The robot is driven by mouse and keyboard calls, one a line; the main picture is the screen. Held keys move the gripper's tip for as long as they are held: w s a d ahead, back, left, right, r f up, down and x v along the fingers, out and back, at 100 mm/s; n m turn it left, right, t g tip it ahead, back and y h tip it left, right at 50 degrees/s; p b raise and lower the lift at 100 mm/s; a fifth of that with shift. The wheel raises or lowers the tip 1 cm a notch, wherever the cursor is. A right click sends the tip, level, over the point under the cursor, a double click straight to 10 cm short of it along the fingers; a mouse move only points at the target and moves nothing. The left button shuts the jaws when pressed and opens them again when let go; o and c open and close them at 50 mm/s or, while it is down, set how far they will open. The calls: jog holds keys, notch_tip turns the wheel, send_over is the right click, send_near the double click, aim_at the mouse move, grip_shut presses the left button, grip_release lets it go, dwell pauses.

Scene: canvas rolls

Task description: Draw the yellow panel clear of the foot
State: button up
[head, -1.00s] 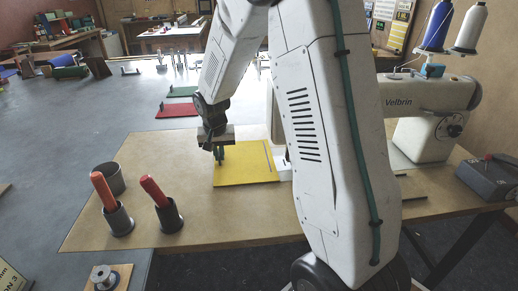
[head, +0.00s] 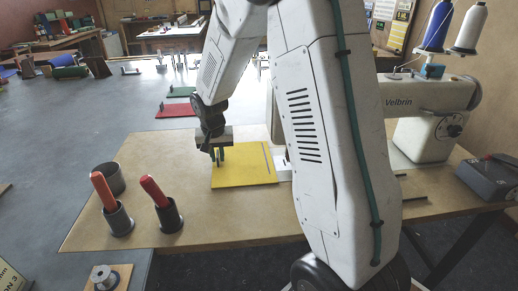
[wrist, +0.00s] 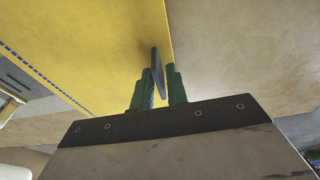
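The yellow panel (head: 243,173) lies flat on the tan table, with a dark stitch line near its right edge. That edge is beside the white bed of the sewing machine (head: 420,95). My arm hides the foot in the head view, so I cannot tell how far the panel is from it. My gripper (head: 217,156) is at the panel's left edge. In the wrist view, its green fingers (wrist: 161,86) stand on both sides of a grey upright tab (wrist: 157,62) at the yellow panel's (wrist: 95,40) edge and appear shut on it.
Two grey cups with red-orange handles (head: 152,190) (head: 104,188) and an empty grey cup (head: 109,176) stand at the table's left. A dark control box (head: 490,176) is at the right. Bare table (head: 170,150) lies left of the panel.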

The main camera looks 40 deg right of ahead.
jog(key=shift+r, duration=0.1)
jog(key=shift+r, duration=1.9)
jog(key=o, duration=0.6)
jog(key=r, duration=0.2)
jog(key=s+r, duration=0.1)
jog(key=r, duration=0.2)
jog(key=a+r, duration=0.1)
jog(key=r, duration=0.1)
jog(key=shift+s+r, duration=0.15)
jog(key=shift+r, duration=0.2)
